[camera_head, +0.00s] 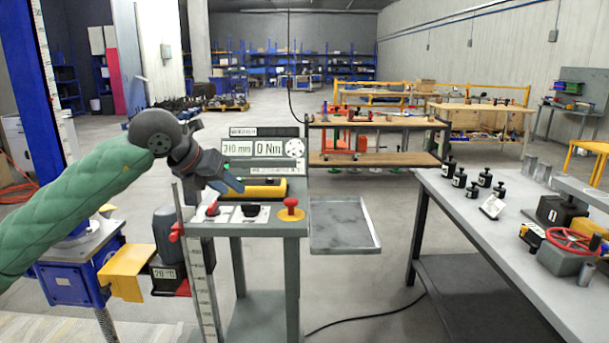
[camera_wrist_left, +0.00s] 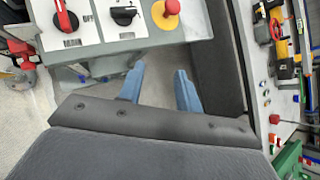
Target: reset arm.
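My left arm, in a green sleeve, reaches in from the left. Its gripper (camera_head: 226,186) hovers over the control desk (camera_head: 262,226) in the head view. In the left wrist view the two blue fingers of this gripper (camera_wrist_left: 160,88) stand apart with nothing between them. The desk carries a red rotary switch (camera_head: 212,209), a black knob (camera_head: 251,211) and a red mushroom button on a yellow base (camera_head: 291,208). These also show at the top of the wrist view: the switch (camera_wrist_left: 65,18), the knob (camera_wrist_left: 124,15) and the button (camera_wrist_left: 168,10). My right gripper is out of view.
A display panel (camera_head: 264,148) reads "310 mm" and "0 Nm". A blue screw jack with a motor (camera_head: 168,235) stands left of the desk. A grey tray (camera_head: 343,226) is at the desk's right. A grey table (camera_head: 470,225) holds several black weights and a red handwheel (camera_head: 572,241).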

